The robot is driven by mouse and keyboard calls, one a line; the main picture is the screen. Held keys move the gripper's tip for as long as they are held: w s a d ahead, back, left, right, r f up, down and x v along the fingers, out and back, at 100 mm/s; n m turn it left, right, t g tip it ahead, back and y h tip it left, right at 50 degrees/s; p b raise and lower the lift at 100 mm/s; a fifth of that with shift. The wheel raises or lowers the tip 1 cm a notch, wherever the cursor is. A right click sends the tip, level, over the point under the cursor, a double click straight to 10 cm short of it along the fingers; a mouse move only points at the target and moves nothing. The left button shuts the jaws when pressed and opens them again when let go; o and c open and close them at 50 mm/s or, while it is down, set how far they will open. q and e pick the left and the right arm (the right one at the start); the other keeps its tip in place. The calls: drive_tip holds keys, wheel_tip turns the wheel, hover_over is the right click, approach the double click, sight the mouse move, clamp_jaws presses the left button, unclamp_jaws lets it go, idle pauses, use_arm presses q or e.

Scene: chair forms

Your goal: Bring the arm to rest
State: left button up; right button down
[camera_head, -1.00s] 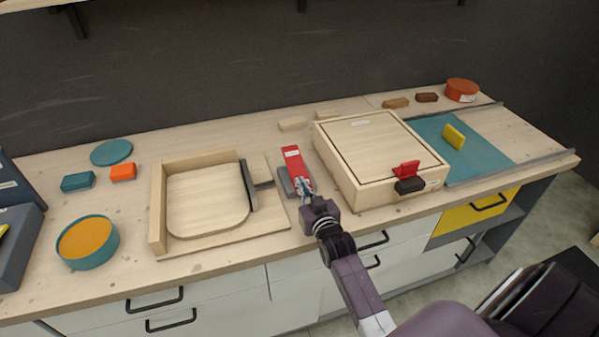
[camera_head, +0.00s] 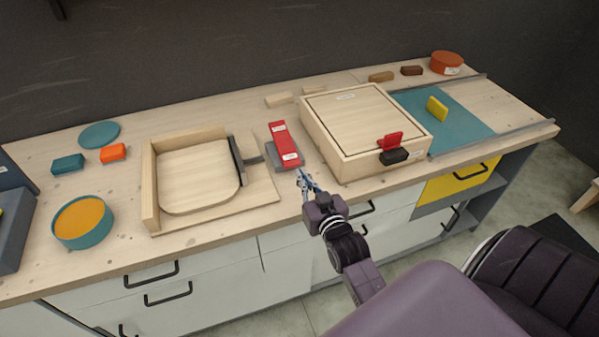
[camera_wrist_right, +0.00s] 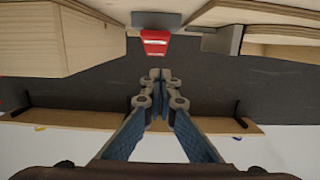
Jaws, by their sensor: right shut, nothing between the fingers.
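My right gripper (camera_head: 306,181) is at the front edge of the workbench (camera_head: 110,250), just in front of the red block. Its fingers are together with nothing between them, as the right wrist view also shows (camera_wrist_right: 160,75). The red block (camera_head: 283,143) rests on a grey base (camera_head: 287,165) on the bench, apart from the fingertips. It also shows in the right wrist view (camera_wrist_right: 156,42), beyond the fingertips. My left gripper is not in view.
A wooden jig with a seat-shaped panel (camera_head: 200,180) lies left of the red block. A lidded wooden box (camera_head: 355,120) with a red-and-black latch (camera_head: 392,148) stands right. A teal mat (camera_head: 450,120) is farther right. A bowl (camera_head: 83,225) stands at left.

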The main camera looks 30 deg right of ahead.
drive_tip(key=shift+f, duration=0.1)
idle(0.4)
drive_tip(key=s+a+f+n+g+y, duration=0.3)
drive_tip(key=s+a+f+g, duration=0.35)
drive_tip(key=s+a, duration=0.35)
drive_tip(key=s+a+f+n+g, duration=0.1)
drive_tip(key=s+a+f+g, duration=0.15)
drive_tip(key=s, duration=0.55)
drive_tip(key=s+a+f+n+g, duration=0.15)
drive_tip(key=s+g, duration=0.25)
drive_tip(key=s, duration=0.5)
wheel_tip(320, 180, down, 25)
drive_tip(key=s, duration=0.2)
drive_tip(key=s+d+f+g, duration=0.2)
drive_tip(key=s+d+f, duration=0.1)
drive_tip(key=s+f, duration=1.3)
drive_tip(key=shift+s+y, duration=0.3)
drive_tip(key=shift+s, duration=0.05)
